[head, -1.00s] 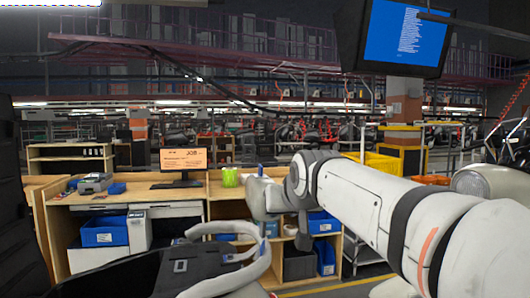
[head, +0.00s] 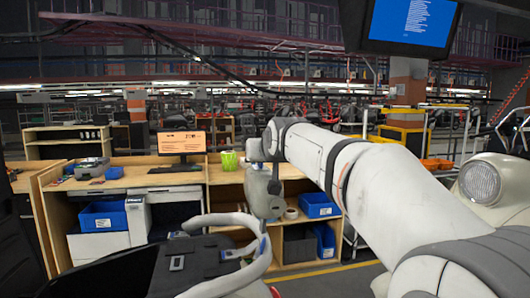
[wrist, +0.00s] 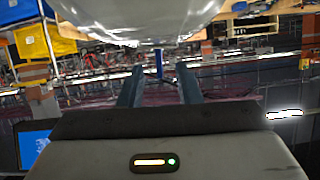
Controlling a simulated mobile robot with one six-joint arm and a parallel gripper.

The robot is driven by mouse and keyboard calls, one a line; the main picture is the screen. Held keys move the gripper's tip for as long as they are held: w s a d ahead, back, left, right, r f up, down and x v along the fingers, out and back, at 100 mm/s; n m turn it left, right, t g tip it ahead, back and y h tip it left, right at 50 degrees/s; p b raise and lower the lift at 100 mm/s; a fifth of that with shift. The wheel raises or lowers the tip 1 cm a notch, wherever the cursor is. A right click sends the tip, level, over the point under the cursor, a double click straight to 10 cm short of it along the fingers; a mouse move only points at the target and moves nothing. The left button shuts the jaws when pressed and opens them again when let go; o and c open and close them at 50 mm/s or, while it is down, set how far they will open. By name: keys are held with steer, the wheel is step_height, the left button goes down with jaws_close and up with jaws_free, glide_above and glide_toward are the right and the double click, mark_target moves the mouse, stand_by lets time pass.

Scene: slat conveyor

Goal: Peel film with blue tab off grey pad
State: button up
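In the wrist view my gripper (wrist: 158,88) shows two dark blue-grey fingers standing apart, with nothing visibly clamped between them. A narrow blue strip (wrist: 158,63), which may be the blue tab, shows in the gap beyond the fingertips. Whether it touches either finger I cannot tell. A large pale, blurred surface fills the top of the wrist view; I cannot tell what it is. In the head view the pale end of my arm hangs in front of the workbench, and its fingers are not clear. I cannot make out the grey pad or the film for certain.
A wooden workbench (head: 134,181) with a monitor (head: 182,143), a green cup (head: 229,160) and blue bins (head: 104,216) stands ahead. A yellow-topped cart (head: 405,133) stands at the right. A large screen (head: 404,20) hangs at the upper right.

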steer(key=shift+w+a+f, duration=0.1)
steer(key=shift+w+f, duration=0.1)
steer(key=shift+w, duration=0.25)
steer(key=shift+s, duration=0.1)
steer(key=shift+c, duration=0.3)
jaws_close()
